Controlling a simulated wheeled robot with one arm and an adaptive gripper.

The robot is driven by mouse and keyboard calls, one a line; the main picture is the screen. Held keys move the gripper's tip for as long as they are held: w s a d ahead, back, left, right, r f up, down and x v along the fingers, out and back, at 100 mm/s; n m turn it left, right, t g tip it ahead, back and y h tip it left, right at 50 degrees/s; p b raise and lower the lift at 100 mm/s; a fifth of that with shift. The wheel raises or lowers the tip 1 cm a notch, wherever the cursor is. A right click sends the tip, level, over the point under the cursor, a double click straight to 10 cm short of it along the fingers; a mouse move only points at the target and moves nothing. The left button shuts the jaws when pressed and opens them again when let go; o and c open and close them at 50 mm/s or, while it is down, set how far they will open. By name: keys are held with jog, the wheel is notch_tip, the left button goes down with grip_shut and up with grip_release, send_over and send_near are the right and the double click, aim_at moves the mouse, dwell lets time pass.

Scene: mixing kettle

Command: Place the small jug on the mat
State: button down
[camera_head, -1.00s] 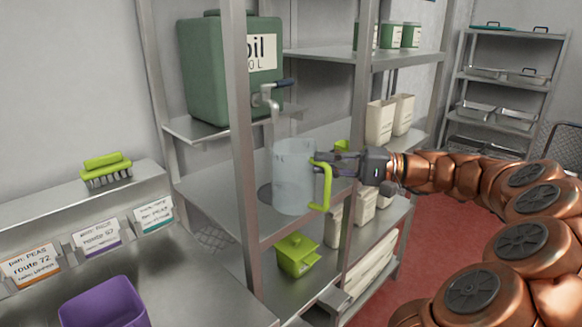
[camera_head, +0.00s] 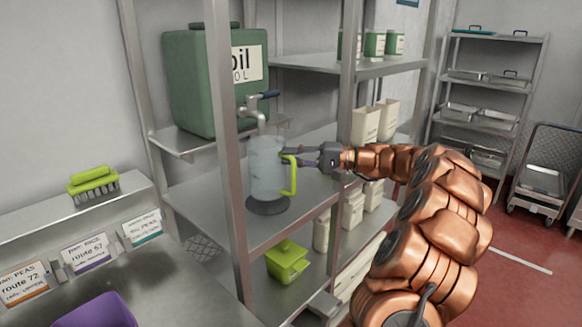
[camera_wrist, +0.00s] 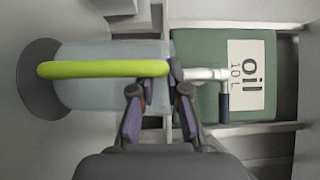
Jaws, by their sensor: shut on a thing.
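The small jug (camera_head: 267,170) is pale and see-through, with a lime-green handle (camera_head: 291,176). It is upright under the oil can's tap, over the dark round mat (camera_head: 268,208) on the middle shelf. My gripper (camera_head: 290,157) is shut on the upper part of the handle, coming from the right. In the wrist view the jug (camera_wrist: 95,95) lies sideways, with its base by the mat (camera_wrist: 35,80) and my gripper (camera_wrist: 158,95) at the handle's top end. I cannot tell whether the base touches the mat.
The green oil can (camera_head: 205,85) stands on a higher shelf, its tap (camera_head: 258,105) just above the jug. A shelf post (camera_head: 228,150) rises close to the jug's left. A green container (camera_head: 287,261) is on the lower shelf. Cream containers (camera_head: 366,126) stand farther back.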

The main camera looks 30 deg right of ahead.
jog(key=shift+w+d+f, duration=0.1)
jog(key=shift+w+f, duration=0.25)
jog(key=shift+f, duration=0.05)
jog(key=shift+f+p, duration=0.3)
jog(key=shift+f, duration=1.05)
jog(key=c, duration=1.2)
grip_release()
jog(key=shift+o, duration=0.2)
jog(key=b, duration=0.1)
send_near(279, 167)
jog(key=v, duration=0.5)
